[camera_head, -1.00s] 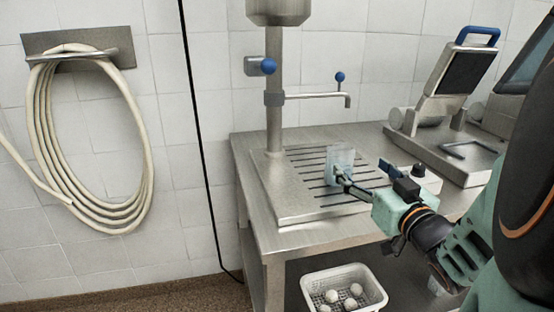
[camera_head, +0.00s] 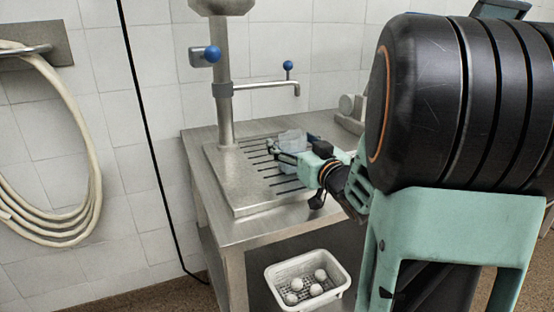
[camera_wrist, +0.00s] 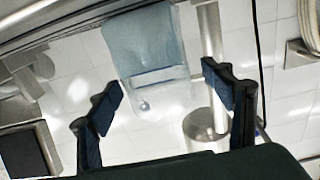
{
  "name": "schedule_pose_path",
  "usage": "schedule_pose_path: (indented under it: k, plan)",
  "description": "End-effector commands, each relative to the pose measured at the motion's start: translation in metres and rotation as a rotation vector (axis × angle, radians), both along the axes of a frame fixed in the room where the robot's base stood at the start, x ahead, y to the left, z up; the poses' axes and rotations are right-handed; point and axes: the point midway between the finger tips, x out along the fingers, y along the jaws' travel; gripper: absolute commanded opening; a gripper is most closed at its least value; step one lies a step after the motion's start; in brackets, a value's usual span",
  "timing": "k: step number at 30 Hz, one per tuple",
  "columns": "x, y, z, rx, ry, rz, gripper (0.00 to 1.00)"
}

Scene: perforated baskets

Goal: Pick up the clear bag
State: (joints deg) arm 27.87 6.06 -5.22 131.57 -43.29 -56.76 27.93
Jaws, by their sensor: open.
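The clear bag (camera_head: 292,137) is pale bluish and see-through. It stands on the slotted metal drain top, and my gripper (camera_head: 288,157) is right at it, covering its lower part in the head view. In the wrist view the bag (camera_wrist: 145,42) comes down from the top edge, and its lower end shows between my open fingers (camera_wrist: 163,92). The fingers stand apart on either side with a gap to the bag. I cannot tell how deep the bag lies between them.
A metal post and spout with blue knobs (camera_head: 212,53) rise behind the drain top (camera_head: 236,192). A white perforated basket (camera_head: 276,272) with several pale balls sits below the table. A coiled hose (camera_head: 72,185) hangs at the left. My arm covers the right side.

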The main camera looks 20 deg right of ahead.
Motion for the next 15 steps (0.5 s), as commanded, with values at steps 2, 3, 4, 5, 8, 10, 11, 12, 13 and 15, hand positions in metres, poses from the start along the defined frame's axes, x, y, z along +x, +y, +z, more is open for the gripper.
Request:
schedule_pose_path:
  k: [2,3,4,5,8,10,11,12,13,15]
  plan:
    - [0.0001,0.0,0.0002,0.0,0.0,0.0,0.74]
    - [0.0,0.0,0.0002,0.0,0.0,0.0,0.74]
    - [-0.0001,0.0,0.0002,0.0,0.0,0.0,0.74]
    - [-0.0001,0.0,0.0002,0.0,0.0,0.0,0.74]
    - [-0.0002,-0.0001,0.0002,0.0,0.0,0.0,0.63]
    - [-0.0003,-0.0001,0.0002,0.0,0.0,0.0,0.55]
    - [-0.0003,-0.0001,0.0002,0.0,0.0,0.0,0.52]
    - [-0.0003,-0.0001,0.0001,0.0,0.0,0.0,0.47]
    - [-0.0004,-0.0001,0.0002,0.0,0.0,0.0,0.44]
    - [-0.0004,-0.0001,0.0002,0.0,0.0,0.0,0.36]
